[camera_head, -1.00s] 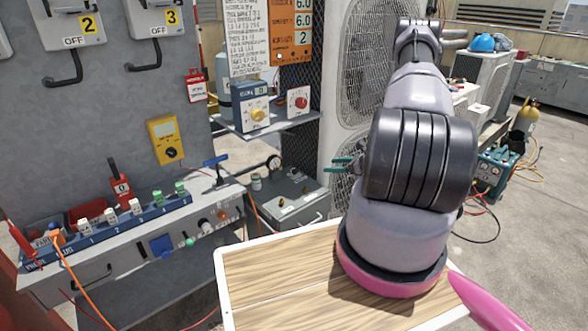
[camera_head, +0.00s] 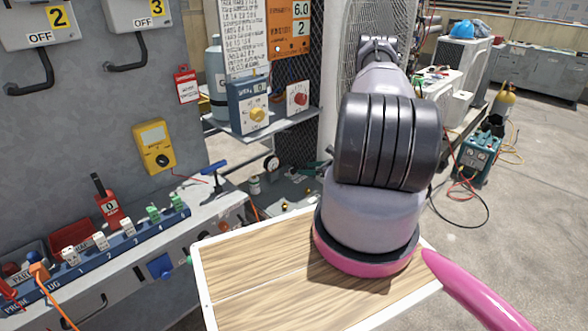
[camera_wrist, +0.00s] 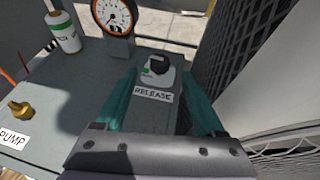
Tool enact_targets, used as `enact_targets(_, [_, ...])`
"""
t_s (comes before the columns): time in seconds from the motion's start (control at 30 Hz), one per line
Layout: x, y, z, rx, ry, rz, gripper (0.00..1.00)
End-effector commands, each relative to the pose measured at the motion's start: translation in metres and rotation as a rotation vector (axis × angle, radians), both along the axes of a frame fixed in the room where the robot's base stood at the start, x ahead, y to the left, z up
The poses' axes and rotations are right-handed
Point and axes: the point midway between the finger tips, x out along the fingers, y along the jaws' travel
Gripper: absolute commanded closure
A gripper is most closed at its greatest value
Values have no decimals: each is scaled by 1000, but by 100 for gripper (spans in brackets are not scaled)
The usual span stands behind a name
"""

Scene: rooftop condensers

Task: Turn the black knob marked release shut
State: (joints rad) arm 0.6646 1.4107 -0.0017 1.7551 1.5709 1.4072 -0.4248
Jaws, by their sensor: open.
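The black release knob (camera_wrist: 159,62) sits on a light round base with a green mark, on a grey housing in the wrist view. The RELEASE label (camera_wrist: 153,94) is on the near side of it. My gripper (camera_wrist: 158,84) is open, its two teal fingers on either side of the label and pointing toward the knob. The knob is just beyond the fingertips, between their lines, and nothing is held. In the head view a teal finger (camera_head: 322,168) shows over the grey pump unit (camera_head: 290,196); the knob cannot be made out there.
A pressure gauge (camera_wrist: 114,16) and a white bottle (camera_wrist: 62,28) stand left of the knob. A brass PUMP fitting (camera_wrist: 20,110) is at far left. Dark mesh (camera_wrist: 232,55) and a white casing (camera_wrist: 285,100) are close on the right.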

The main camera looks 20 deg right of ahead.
Motion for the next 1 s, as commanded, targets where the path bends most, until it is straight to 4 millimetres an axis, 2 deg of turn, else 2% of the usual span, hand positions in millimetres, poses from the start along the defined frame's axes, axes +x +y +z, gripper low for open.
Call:
enact_targets(0.1, [19, 12, -10, 0, 0, 2, 29])
enact_targets(0.33, [46, 27, -22, 0, 0, 1, 29])
enact_targets(0.5, [54, 31, -26, 0, 1, 0, 29])
enact_targets(0.77, [54, 31, -26, 1, 0, 0, 29])
enact_targets(0.8, [54, 31, -26, 1, 0, 0, 44])
enact_targets(0.93, [54, 31, -26, 0, 0, 0, 94])
enact_targets(0.97, [54, 31, -26, 0, 0, 0, 100])
enact_targets(1.0, [54, 31, -26, 0, 0, 0, 100])
